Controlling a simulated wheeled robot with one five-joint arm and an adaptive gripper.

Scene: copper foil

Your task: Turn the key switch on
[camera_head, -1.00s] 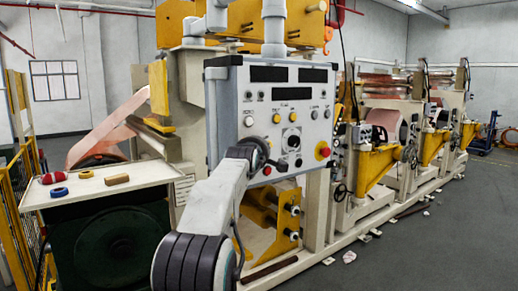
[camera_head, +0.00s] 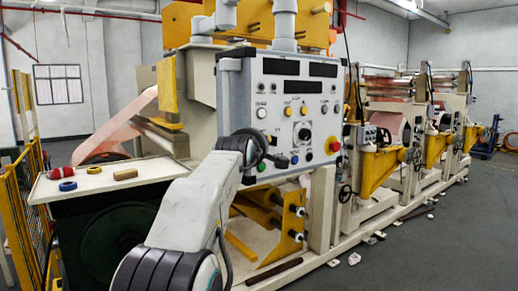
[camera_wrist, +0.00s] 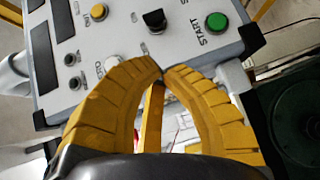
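The grey control panel (camera_head: 289,140) faces me in the head view. In the wrist view, a black switch (camera_wrist: 155,20) stands on the panel beside the green START button (camera_wrist: 217,21). It looks like the key switch, but I cannot make out a key or its setting. My gripper (camera_wrist: 161,70) has two yellow ribbed fingers with tips together and nothing seen between them. The tips appear just below the black switch in the picture, apart from it. In the head view my wrist covers the panel's left edge and hides the fingers.
A red emergency button (camera_head: 332,145) and a black dial (camera_head: 304,133) are on the panel. A white button (camera_wrist: 112,62) is near my left finger.

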